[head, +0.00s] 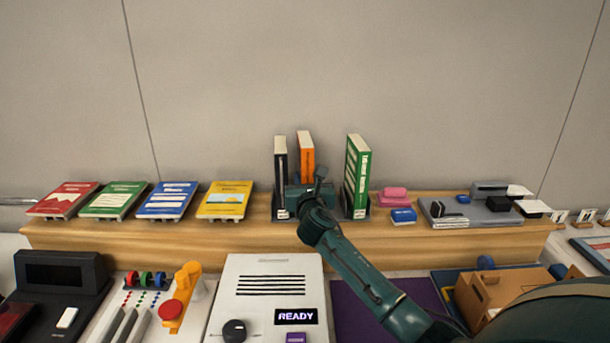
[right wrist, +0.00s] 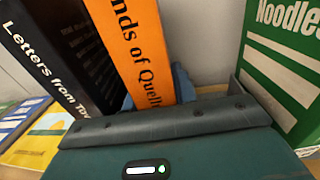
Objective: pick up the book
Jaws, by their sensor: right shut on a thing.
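Three books stand upright on the wooden shelf: a black book (head: 280,160), an orange book (head: 306,150) and a green book (head: 356,178). My right gripper (head: 308,181) is in front of the orange book and shut on it. In the right wrist view, blue finger parts show on both sides of the orange spine (right wrist: 142,40). The black book (right wrist: 62,52) leans close at its left, and the green book (right wrist: 285,70) stands apart at its right. The lower part of the orange book is hidden by my gripper. My left gripper is not in view.
Red, green, blue and yellow books (head: 225,200) lie on slanted stands at the left of the shelf (head: 130,236). Pink (head: 394,193) and blue (head: 403,215) blocks and a grey tray (head: 470,214) are at the right. A white console (head: 262,262) stands in front.

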